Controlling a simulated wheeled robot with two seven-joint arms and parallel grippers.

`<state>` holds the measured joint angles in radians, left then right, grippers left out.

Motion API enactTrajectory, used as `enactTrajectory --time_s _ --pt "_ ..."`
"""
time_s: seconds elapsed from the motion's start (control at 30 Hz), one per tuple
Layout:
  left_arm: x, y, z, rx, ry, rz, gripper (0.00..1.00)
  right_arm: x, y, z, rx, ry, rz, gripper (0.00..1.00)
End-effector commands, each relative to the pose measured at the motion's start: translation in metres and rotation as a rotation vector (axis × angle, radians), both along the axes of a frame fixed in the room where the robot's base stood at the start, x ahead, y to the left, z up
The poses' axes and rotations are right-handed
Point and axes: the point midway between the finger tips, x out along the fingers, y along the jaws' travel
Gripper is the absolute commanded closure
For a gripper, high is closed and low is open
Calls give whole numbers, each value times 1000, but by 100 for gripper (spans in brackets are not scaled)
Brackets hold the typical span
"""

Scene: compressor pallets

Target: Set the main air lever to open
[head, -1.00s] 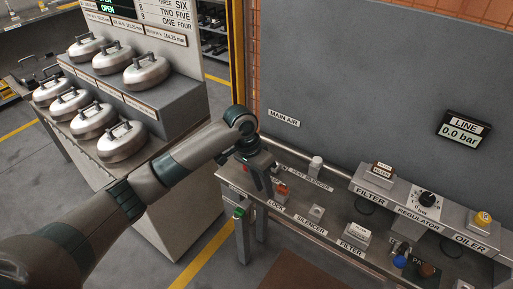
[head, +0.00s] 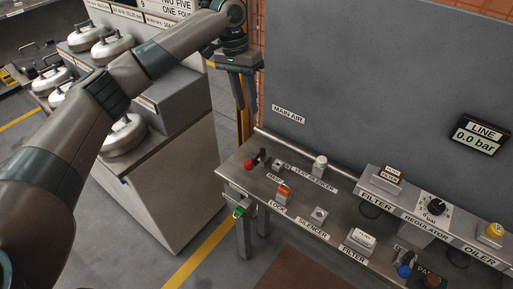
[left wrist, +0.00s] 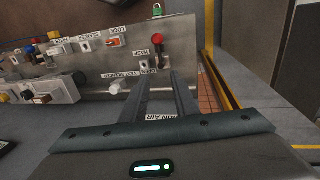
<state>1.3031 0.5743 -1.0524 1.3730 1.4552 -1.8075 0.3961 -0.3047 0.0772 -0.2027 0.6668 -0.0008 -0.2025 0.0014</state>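The main air lever is a dark handle with a red knob (head: 249,163) at the left end of the grey bench, below the MAIN AIR sign (head: 288,114). In the left wrist view the red knob (left wrist: 157,38) shows beyond the fingers, with its dark handle running down from it. My left gripper (head: 238,105) is above and behind the lever, fingers down and apart from it. In the left wrist view its two fingers (left wrist: 162,85) are spread with nothing held between them. My right gripper is in neither view.
The LINE display (head: 477,135) reads 0.0 bar. An orange lock part (head: 284,192), a vent silencer (head: 320,166) and filter parts stand along the bench. A green padlock (head: 239,212) hangs at its left end. Silver lidded pots (head: 124,136) stand at left.

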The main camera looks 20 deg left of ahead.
Motion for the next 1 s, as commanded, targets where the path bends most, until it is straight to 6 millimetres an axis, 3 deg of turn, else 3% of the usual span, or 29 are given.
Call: enactTrajectory --time_s 0.27,0.47,0.63,1.0 --pt "0 -1 -5 0 1 -1 73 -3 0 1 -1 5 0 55" --pt "-2 -4 -23 1 2 0 73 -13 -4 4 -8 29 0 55" --pt "-4 -9 -48 0 2 0 73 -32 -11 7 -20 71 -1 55" --pt "-9 -22 -114 1 4 -2 73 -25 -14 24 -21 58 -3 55"
